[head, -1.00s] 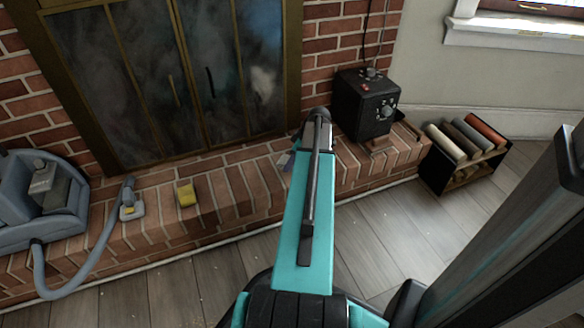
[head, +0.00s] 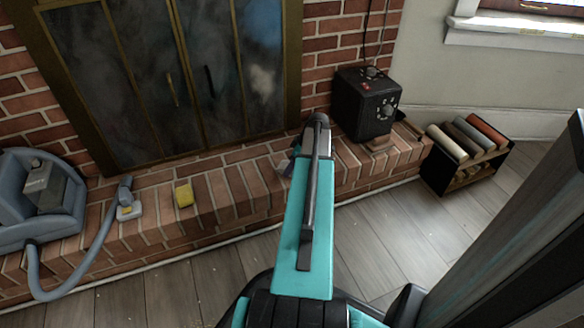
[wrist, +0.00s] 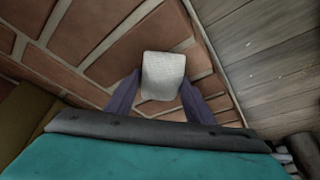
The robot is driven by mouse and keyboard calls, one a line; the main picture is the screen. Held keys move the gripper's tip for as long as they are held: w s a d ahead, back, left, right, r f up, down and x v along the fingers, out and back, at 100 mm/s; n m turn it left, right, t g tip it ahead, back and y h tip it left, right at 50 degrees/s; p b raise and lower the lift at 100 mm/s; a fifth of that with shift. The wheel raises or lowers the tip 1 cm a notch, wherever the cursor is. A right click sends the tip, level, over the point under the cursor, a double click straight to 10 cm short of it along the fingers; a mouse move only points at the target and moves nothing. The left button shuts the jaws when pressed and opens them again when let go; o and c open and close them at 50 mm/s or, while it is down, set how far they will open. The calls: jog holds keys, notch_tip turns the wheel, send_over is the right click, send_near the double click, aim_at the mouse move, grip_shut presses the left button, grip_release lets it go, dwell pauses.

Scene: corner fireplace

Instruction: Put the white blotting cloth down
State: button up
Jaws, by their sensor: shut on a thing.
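The white blotting cloth (wrist: 163,75) is a small pale pad in the wrist view. My gripper (wrist: 160,95) is shut on it, with one finger on each side and the cloth showing beyond the fingertips. Brick of the hearth (wrist: 95,45) lies behind the cloth. I cannot tell whether the cloth touches the brick or hangs just above it. In the head view my arm hides most of the gripper, and only a small pale and grey part shows left of the arm's end, over the raised brick hearth (head: 235,190).
A black box with knobs (head: 366,105) stands on the hearth to the right. A yellow sponge (head: 184,195) and a grey-blue machine with a hose (head: 40,205) are at left. A rack of rolled cloths (head: 465,155) stands on the floor. Hearth right of the sponge looks clear.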

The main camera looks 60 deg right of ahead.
dwell(0.3)
jog(key=o, duration=1)
jog(key=shift+f, duration=0.1)
jog(key=p+v, duration=0.5)
jog(key=v, duration=0.7)
jog(key=shift+w, duration=0.1)
